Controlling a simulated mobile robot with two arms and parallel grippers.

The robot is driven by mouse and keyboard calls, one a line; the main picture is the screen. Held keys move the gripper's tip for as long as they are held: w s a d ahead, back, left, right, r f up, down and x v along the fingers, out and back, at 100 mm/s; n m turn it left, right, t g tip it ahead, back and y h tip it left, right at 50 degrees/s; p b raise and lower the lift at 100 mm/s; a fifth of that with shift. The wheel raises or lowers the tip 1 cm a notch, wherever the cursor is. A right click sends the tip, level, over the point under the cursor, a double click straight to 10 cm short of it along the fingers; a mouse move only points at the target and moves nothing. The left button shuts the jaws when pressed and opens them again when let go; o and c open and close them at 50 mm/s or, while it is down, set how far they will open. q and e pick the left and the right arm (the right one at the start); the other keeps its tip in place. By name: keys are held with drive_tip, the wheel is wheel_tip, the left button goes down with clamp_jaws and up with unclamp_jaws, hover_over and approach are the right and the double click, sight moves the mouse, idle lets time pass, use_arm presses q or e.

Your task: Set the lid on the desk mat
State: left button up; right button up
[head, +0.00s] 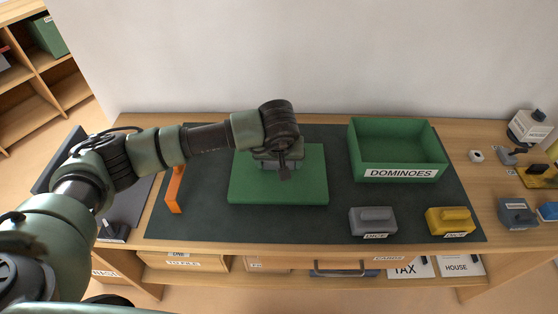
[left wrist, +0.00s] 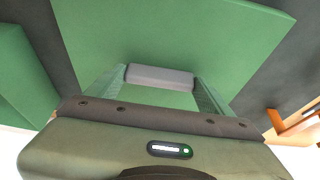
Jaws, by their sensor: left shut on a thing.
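The lid (head: 305,187) is a flat green board with a grey handle, which shows clearly in the left wrist view (left wrist: 160,76). My left gripper (head: 279,162) is shut on the handle, one finger on each side of it. The lid is level over the middle of the dark desk mat (head: 205,222); I cannot tell whether it touches the mat or hangs just above it. The green box labelled DOMINOES (head: 398,155) stands open on the mat, right of the lid and apart from it. My right gripper is not in view.
An orange handle-shaped thing (head: 175,190) is on the mat's left side. A grey block (head: 373,222) and a yellow block (head: 449,221) are near its front right. Several small things crowd the table's right end. A wall rises behind.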

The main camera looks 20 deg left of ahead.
use_arm(q)
drive_tip(key=shift+f, duration=0.25)
drive_tip(key=o, duration=1.2)
drive_tip(key=shift+r, duration=0.3)
drive_tip(key=b+v, duration=0.1)
drive_tip(key=v, duration=1)
drive_tip(key=shift+s+r+b, duration=0.25)
drive_tip(key=shift+r+b, duration=0.05)
drive_tip(key=shift+b, duration=0.05)
